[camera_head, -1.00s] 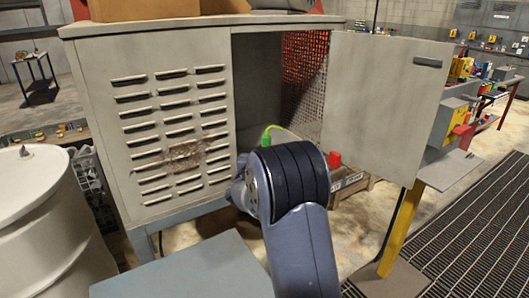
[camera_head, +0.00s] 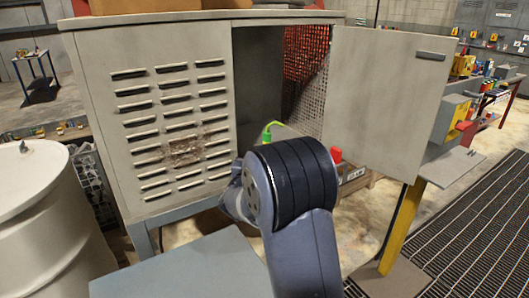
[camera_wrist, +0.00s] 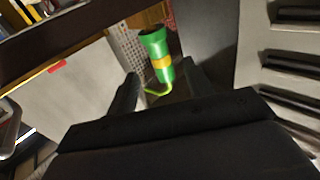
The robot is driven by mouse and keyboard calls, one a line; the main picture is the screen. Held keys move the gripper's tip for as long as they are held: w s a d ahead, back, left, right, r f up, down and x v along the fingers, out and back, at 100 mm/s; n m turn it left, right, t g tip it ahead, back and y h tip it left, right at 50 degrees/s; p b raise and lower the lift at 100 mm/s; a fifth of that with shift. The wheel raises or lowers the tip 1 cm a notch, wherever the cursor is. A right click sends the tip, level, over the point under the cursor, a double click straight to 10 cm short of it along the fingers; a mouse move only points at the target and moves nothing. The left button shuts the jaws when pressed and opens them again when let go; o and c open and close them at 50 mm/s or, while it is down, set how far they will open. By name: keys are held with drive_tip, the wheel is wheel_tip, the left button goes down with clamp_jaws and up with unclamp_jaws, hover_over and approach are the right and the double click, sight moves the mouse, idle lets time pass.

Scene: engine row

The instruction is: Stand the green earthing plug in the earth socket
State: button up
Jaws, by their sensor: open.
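The green earthing plug (camera_wrist: 160,58) has a yellow band and a dark end. In the wrist view it stands just beyond the fingertips, roughly in line with the gap between them, with a thin green lead curling at its lower end. I cannot make out the earth socket in either view.
The grey cabinet (camera_head: 108,120) has a louvred front on the left and an open door (camera_head: 385,100) on the right. A red object (camera_head: 336,156) stands by the opening. A white drum (camera_head: 40,220) is at left; a yellow post (camera_head: 402,230) stands under the door.

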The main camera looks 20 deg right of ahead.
drive_tip(key=v, duration=0.6)
drive_tip(key=shift+b, duration=0.45)
drive_tip(key=p+x, duration=0.2)
drive_tip(key=x, duration=0.8)
drive_tip(key=shift+w+d, duration=0.1)
drive_tip(key=shift+w+d+r+p, duration=0.1)
drive_tip(key=shift+w+d+p, duration=0.1)
drive_tip(key=shift+p, duration=0.1)
drive_tip(key=shift+a+r, duration=0.15)
drive_tip(key=shift+r, duration=0.15)
drive_tip(key=shift+f, duration=0.1)
